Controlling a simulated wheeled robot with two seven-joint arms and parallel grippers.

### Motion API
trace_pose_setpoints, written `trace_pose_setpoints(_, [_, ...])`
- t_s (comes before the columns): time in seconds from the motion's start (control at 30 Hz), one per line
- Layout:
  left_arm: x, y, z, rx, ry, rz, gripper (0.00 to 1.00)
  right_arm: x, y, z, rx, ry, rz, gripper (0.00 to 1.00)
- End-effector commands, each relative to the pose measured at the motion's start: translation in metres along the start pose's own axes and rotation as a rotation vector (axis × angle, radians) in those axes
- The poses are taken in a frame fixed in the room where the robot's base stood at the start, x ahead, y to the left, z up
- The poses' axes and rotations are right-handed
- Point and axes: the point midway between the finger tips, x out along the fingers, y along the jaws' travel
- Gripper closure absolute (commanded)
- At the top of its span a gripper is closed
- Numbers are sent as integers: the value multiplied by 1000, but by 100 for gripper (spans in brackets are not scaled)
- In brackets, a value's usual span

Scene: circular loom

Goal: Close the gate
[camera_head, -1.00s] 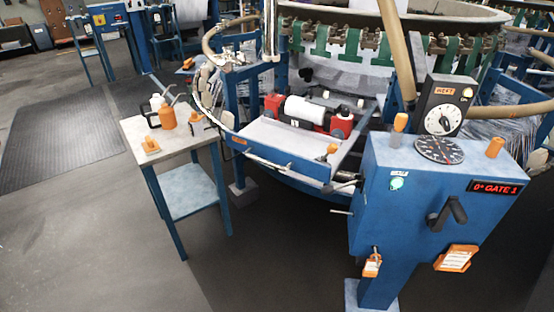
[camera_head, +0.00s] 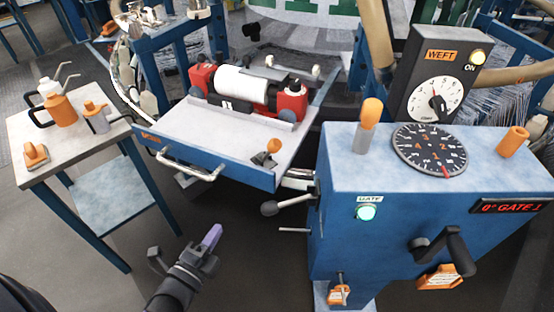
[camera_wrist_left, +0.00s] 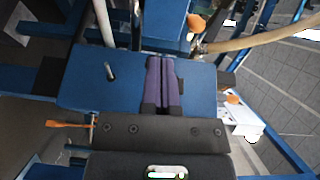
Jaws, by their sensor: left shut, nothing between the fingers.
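The part I take for the gate, a grey tray with a blue front panel (camera_head: 220,164) and a silver bar handle (camera_head: 190,167), juts out from the loom towards me in the head view. A red carriage with a white roll (camera_head: 242,82) sits at its back. My left gripper (camera_head: 212,238) is below and in front of the panel, apart from it, over the floor. Its purple fingers are shut together and empty, and they also show in the wrist view (camera_wrist_left: 165,84), in front of a blue surface. My right gripper is not in view.
A blue control box (camera_head: 400,210) stands at right with a dial (camera_head: 430,149), a black crank (camera_head: 443,247), a lit green gate button (camera_head: 366,212) and a "0° GATE 1" display (camera_head: 511,207). Floor between is clear.

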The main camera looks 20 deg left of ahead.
Motion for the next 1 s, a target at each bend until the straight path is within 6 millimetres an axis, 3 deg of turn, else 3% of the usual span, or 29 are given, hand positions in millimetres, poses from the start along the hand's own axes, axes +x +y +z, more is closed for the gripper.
trace_pose_setpoints(0.17, [16,-8,0,41,10,-33,100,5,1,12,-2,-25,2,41])
trace_pose_setpoints(0.37, [58,-7,0,38,9,-31,100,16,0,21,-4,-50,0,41])
trace_pose_setpoints(0.7, [125,-8,0,36,7,-27,100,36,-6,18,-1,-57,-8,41])
trace_pose_setpoints(1.0, [142,-11,-1,33,7,-26,100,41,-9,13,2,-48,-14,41])
